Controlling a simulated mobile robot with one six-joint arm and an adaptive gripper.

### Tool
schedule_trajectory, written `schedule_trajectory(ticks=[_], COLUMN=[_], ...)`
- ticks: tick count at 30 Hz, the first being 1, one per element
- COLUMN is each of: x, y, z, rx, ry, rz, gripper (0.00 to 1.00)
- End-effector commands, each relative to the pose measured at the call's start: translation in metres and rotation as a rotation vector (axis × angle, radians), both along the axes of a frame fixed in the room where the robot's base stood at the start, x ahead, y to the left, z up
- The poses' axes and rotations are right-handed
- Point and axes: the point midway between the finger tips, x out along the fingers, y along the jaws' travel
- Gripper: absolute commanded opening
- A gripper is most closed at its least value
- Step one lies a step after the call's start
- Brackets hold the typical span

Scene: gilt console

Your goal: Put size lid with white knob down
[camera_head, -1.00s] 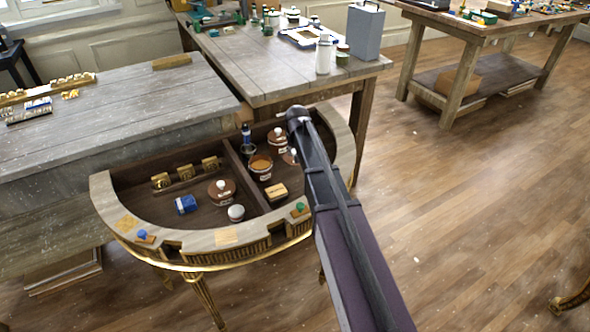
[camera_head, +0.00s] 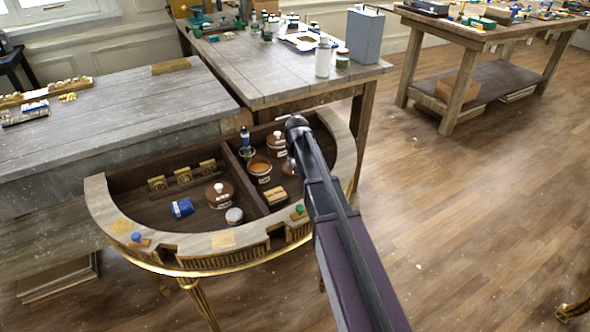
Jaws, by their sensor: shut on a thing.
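The dark end of my arm (camera_head: 296,124) reaches over the right part of the half-round gilt console (camera_head: 105,205). My gripper is shut, with its fingers mostly hidden by the arm. A brown lid with a white knob (camera_head: 291,165) shows in part at the arm's left edge; I take it as the lid in my gripper, but the hold itself is hidden. An open brown pot (camera_head: 260,168) stands just left of it, with tan contents. Behind it is a pot with a brown lid and pale knob (camera_head: 277,142).
Left of the divider are another brown lidded pot (camera_head: 220,194), a small white-topped jar (camera_head: 234,216) and a blue packet (camera_head: 182,208). A dark bottle (camera_head: 246,140) and a tan block (camera_head: 278,196) stand right of it. A wooden table (camera_head: 290,80) adjoins behind.

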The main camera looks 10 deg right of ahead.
Motion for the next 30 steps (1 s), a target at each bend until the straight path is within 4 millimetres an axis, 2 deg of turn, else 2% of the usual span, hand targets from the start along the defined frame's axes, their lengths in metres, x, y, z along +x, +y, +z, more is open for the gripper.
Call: schedule_trajectory(ticks=[3,9,27,28,30], x=[0.000,0.000,0.000,0.000,0.000], y=[0.000,0.000,0.001,0.001,0.001], z=[-0.015,-0.027,-0.032,-0.031,-0.031], rx=[0.000,0.000,0.000,0.000,0.000], ry=[0.000,0.000,0.000,0.000,0.000], rz=[0.000,0.000,0.001,0.001,0.001], gripper=[0.00,0.00,0.00,0.42,0.63])
